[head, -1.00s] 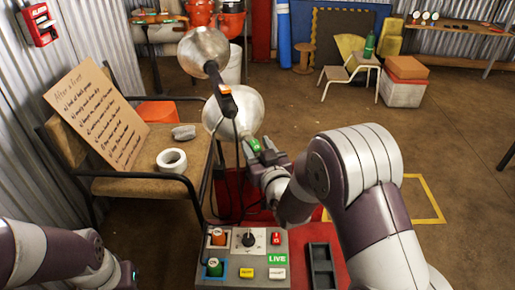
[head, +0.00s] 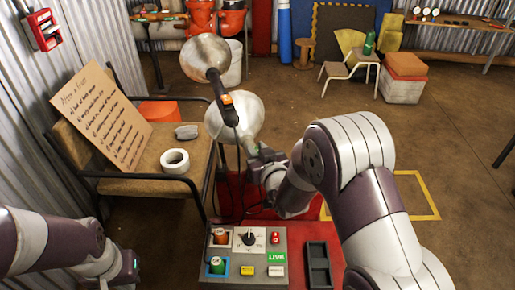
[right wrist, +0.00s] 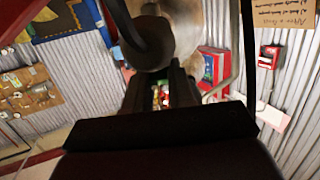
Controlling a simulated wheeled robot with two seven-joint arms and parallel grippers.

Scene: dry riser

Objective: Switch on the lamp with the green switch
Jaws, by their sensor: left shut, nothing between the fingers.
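Two lamps with silver shades stand beyond the console. The lamp with the orange switch has its shade (head: 203,56) at the upper left and its orange switch (head: 226,99) on a dark neck. The other lamp's round shade (head: 240,116) is lower, and a small bit of its green switch (head: 254,148) shows beside my right gripper (head: 256,156). The fingers mostly hide that switch; I cannot tell whether they touch it or how wide they stand. The right wrist view is dark around the fingers. My left gripper (head: 130,268) is shut and empty at the lower left.
A grey console (head: 248,284) with orange and green plugs, a dial, buttons and a green LIVE label stands in front. A chair (head: 195,180) at left holds a tape roll (head: 174,161) and a written board (head: 102,118). Floor at right is mostly free.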

